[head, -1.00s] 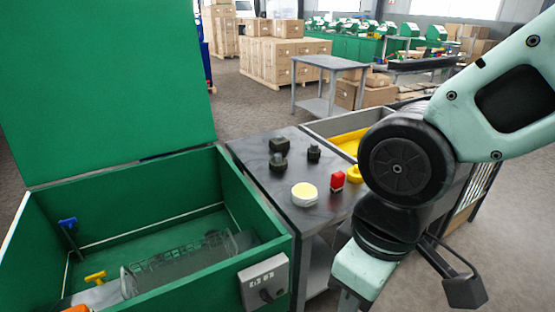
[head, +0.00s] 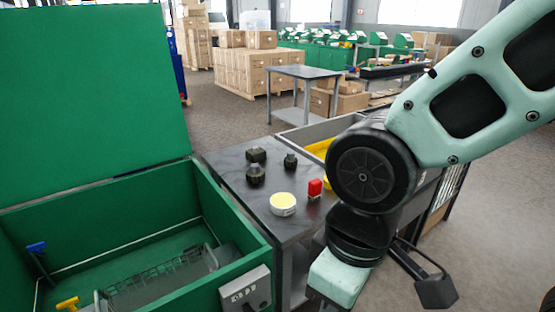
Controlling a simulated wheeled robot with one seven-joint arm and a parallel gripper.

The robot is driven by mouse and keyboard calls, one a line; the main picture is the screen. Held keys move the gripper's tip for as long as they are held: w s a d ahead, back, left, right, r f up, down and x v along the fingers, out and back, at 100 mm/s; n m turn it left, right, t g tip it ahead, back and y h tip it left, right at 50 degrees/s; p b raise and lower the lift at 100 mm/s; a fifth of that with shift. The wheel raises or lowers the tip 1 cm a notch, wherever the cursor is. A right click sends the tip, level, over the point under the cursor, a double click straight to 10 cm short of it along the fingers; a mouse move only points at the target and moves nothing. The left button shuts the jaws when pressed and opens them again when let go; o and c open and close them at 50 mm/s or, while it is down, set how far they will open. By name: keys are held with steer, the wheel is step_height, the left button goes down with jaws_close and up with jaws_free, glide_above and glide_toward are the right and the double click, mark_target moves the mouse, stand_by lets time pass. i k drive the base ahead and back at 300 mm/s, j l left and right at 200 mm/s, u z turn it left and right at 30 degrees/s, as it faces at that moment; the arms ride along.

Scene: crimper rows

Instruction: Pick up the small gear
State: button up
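Several small dark parts stand on the grey table in the middle of the head view. One is a blocky dark part (head: 256,154), one a dark stepped round part (head: 255,175), and one a smaller dark knobbed part (head: 290,160). They are too small in the picture for me to tell which is the small gear. My arm stands at the right of these parts and apart from them in the picture.
A white and yellow round part (head: 283,205) and a red block (head: 315,188) stand on the grey table (head: 236,170). A green open box (head: 235,262) with a raised lid is on the left. A grey tray (head: 305,135) with yellow inside is partly behind my arm.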

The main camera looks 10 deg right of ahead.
mark_target(290, 161)
steer(key=i+l, duration=0.4)
steer(key=l, duration=0.15)
steer(key=i+l+z, duration=0.1)
steer(key=i+l, duration=0.25)
steer(key=l, duration=0.2)
steer(key=i+l, duration=0.4)
steer(key=i, duration=0.55)
steer(key=l+z, duration=0.05)
